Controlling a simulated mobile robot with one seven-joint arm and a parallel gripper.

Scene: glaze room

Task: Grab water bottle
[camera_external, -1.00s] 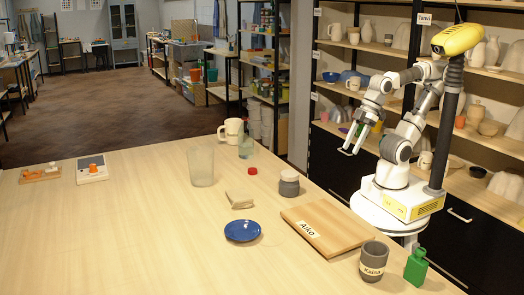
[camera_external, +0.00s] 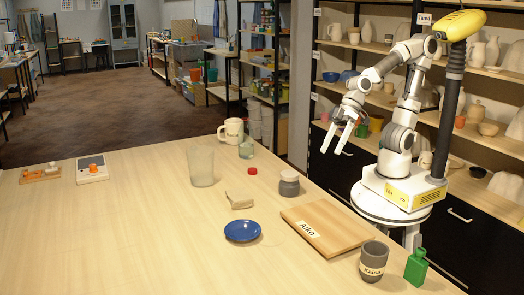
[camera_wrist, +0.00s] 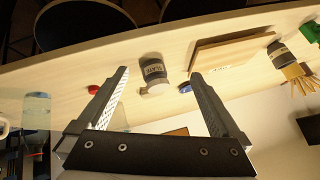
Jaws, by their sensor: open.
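A clear, pale-greenish bottle (camera_external: 246,150) stands near the far edge of the table, beside a white mug (camera_external: 231,131). Its upper part is hard to make out. In the wrist view the bottle (camera_wrist: 37,110) shows at the left edge, outside my fingers. My gripper (camera_external: 331,151) is open and empty. It hangs past the table's right edge, to the right of the bottle and well apart from it. In the wrist view my gripper (camera_wrist: 159,73) has its fingers spread, with a grey labelled jar (camera_wrist: 154,72) visible between them in the background.
A clear tumbler (camera_external: 201,166), a red cap (camera_external: 252,171), a grey jar (camera_external: 289,183), a blue plate (camera_external: 242,231), a wooden board (camera_external: 328,226), a grey cup (camera_external: 373,262) and a green bottle (camera_external: 416,267) stand around the table. The left of the table is mostly clear. Shelves stand behind my arm.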

